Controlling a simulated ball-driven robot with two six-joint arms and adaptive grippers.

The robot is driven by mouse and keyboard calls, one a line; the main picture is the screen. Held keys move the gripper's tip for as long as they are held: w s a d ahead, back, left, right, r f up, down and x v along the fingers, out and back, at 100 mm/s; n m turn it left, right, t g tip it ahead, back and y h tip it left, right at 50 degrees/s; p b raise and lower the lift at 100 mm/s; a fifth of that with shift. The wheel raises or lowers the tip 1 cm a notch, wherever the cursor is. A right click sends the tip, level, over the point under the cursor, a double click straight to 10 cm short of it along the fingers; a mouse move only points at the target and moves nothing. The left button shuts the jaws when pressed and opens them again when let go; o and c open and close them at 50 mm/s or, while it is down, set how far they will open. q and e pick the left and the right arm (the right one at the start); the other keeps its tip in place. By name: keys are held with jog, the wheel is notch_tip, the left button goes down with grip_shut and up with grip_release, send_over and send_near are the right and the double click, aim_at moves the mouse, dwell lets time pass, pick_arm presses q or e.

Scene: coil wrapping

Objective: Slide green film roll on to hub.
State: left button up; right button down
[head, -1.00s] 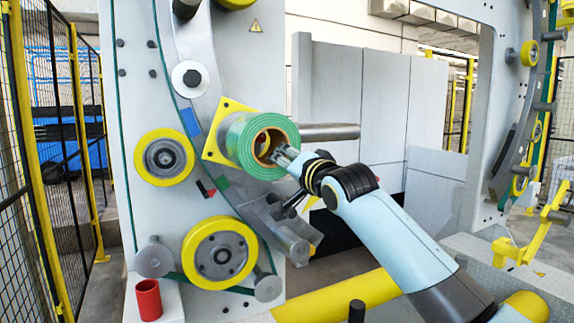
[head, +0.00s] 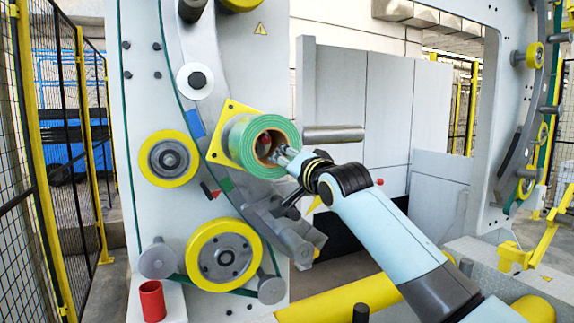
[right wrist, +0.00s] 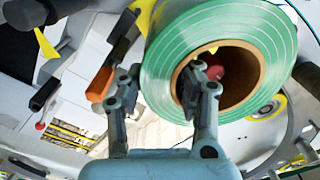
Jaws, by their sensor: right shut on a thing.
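The green film roll (head: 262,136), with a brown core, is in front of the yellow square plate (head: 217,151) on the machine's grey panel. My right gripper (head: 281,158) is shut on the roll's wall at its near end. In the right wrist view one finger of this gripper (right wrist: 165,76) is inside the core of the roll (right wrist: 167,45) and the other is outside. A red rounded part (right wrist: 215,72) shows inside the core and may be the hub's end. The rest of the hub is hidden by the roll. My left gripper is out of view.
A grey bar (head: 335,133) sticks out to the right behind the roll. Yellow-rimmed wheels (head: 224,256) and grey rollers (head: 271,289) sit below and left. A red cup (head: 151,301) stands on a white block. A yellow tube (head: 340,299) runs along the floor.

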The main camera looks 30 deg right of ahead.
jog(key=shift+w+r+b, duration=0.15)
jog(key=shift+w+b, duration=0.1)
jog(key=shift+w, duration=0.5)
jog(key=shift+w+r+b, duration=0.1)
jog(key=shift+w+b, duration=0.1)
jog(key=shift+w, duration=0.5)
jog(key=shift+s, duration=0.25)
jog(key=s+p, duration=0.5)
jog(key=s, duration=0.5)
jog(key=shift+a+p, duration=0.25)
jog(key=shift+p, duration=0.1)
dwell(1.3)
dwell(1.8)
jog(key=shift+w+d, duration=0.1)
jog(key=shift+w, duration=1.55)
